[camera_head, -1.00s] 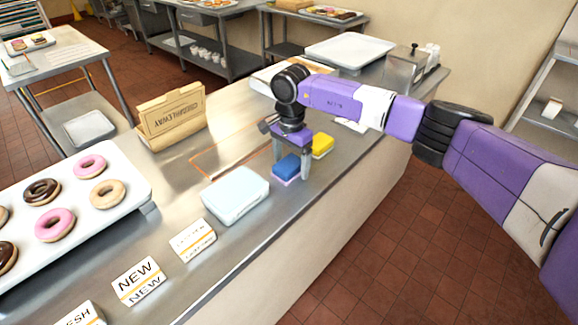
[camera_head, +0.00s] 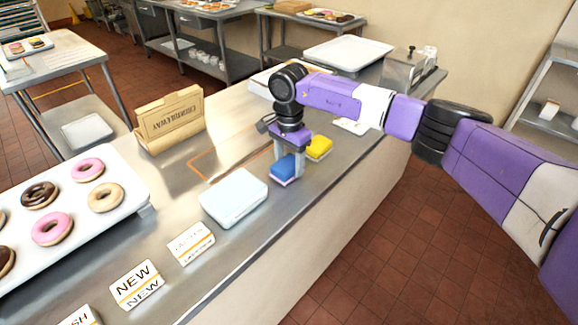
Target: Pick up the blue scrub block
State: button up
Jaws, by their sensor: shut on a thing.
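The blue scrub block (camera_head: 283,170) is blue on top with a pinkish lower layer. It sits at the front part of the steel counter, right of a pale lidded box. My gripper (camera_head: 288,164) points down over it, with its fingers on either side, shut on the block. The block looks at or very near counter height; I cannot tell whether it touches the counter. A yellow scrub block (camera_head: 319,147) lies just behind and to the right, close to the gripper.
The pale box (camera_head: 234,198) stands left of the block. Small signs (camera_head: 136,285) line the counter's front, and a donut tray (camera_head: 112,220) lies at left. A cardboard carrier (camera_head: 170,118) stands behind. A white tray (camera_head: 349,53) and metal dispenser (camera_head: 403,70) are at the far end.

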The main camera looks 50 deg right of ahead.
aim_at(289, 162)
notch_tip(289, 162, up, 19)
jog(key=b, duration=0.3)
